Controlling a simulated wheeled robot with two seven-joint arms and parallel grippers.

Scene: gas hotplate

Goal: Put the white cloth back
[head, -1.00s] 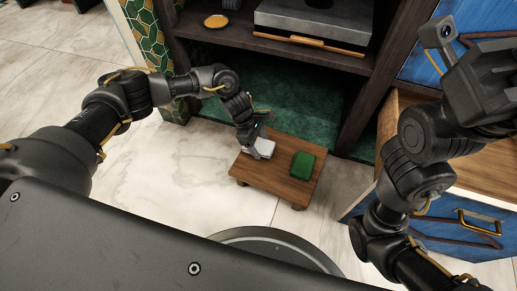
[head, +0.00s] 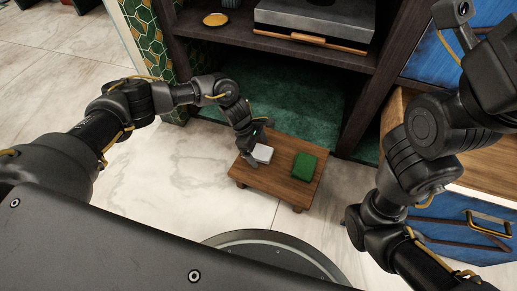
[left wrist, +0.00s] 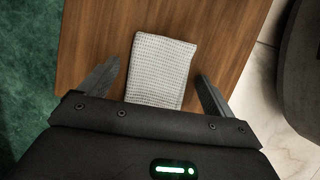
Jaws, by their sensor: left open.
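The white cloth (head: 262,153) lies folded on a low wooden table (head: 268,180). In the left wrist view the white cloth (left wrist: 160,70) shows a waffle weave and lies flat on the wood. My left gripper (head: 252,160) is at the cloth's left side in the head view. In the left wrist view my left gripper (left wrist: 158,85) is open, with one finger on each side of the cloth's near end and gaps between. The cloth's nearest edge is hidden by the gripper body. My right arm is raised at the right, its gripper cut off by the picture's edge.
A folded green cloth (head: 304,166) lies on the same table, right of the white one. A dark shelf unit (head: 285,52) with a grey hotplate (head: 315,20) stands behind. Blue drawers (head: 465,225) are at the right. Marble floor (head: 180,175) is clear at the left.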

